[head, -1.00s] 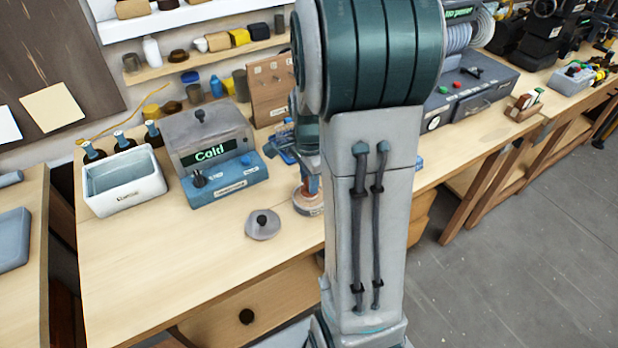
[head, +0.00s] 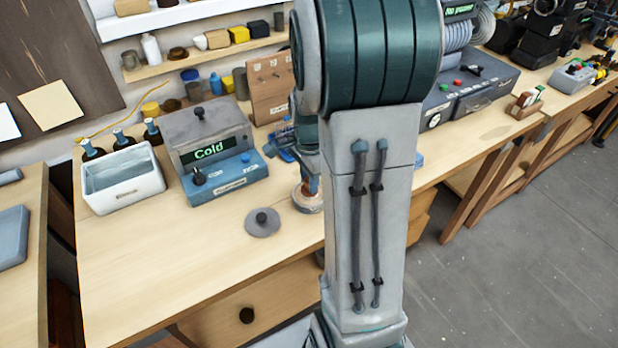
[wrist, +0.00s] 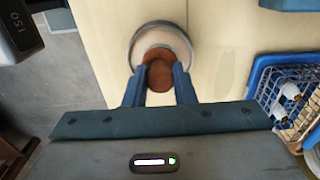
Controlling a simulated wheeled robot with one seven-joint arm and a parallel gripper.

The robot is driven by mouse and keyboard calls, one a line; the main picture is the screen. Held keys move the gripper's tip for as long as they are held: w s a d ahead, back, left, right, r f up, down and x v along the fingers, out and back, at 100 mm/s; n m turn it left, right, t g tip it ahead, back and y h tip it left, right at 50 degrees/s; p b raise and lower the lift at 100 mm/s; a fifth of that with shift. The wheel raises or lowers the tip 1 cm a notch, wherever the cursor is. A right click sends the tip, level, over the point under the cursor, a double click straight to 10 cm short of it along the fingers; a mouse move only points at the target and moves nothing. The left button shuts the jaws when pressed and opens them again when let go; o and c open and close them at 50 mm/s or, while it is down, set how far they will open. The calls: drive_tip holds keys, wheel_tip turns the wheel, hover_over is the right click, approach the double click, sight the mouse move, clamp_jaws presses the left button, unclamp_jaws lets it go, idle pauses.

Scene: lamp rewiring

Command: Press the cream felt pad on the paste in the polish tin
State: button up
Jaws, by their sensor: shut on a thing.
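The polish tin (wrist: 132,47) is round with a grey rim, at the top middle of the wrist view. In the head view the tin (head: 307,206) stands on the bench, partly behind my arm. My gripper (wrist: 160,72) is above the tin, its two blue fingers shut on a reddish-brown rounded piece (wrist: 160,76), seemingly the pad's handle. A pale pinkish surface shows inside the rim around this piece; I cannot tell whether it is felt or paste. The pad's underside and its contact with the paste are hidden.
A grey round lid with a dark knob (head: 262,222) lies on the bench left of the tin. A blue and grey "Cold" unit (head: 212,160) and a white basin (head: 123,182) stand further left. A blue wire basket (wrist: 287,95) is right in the wrist view. The front bench is clear.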

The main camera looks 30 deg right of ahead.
drive_tip(key=shift+r+p, duration=2.75)
drive_tip(key=shift+r, duration=0.8)
drive_tip(key=shift+f, duration=0.1)
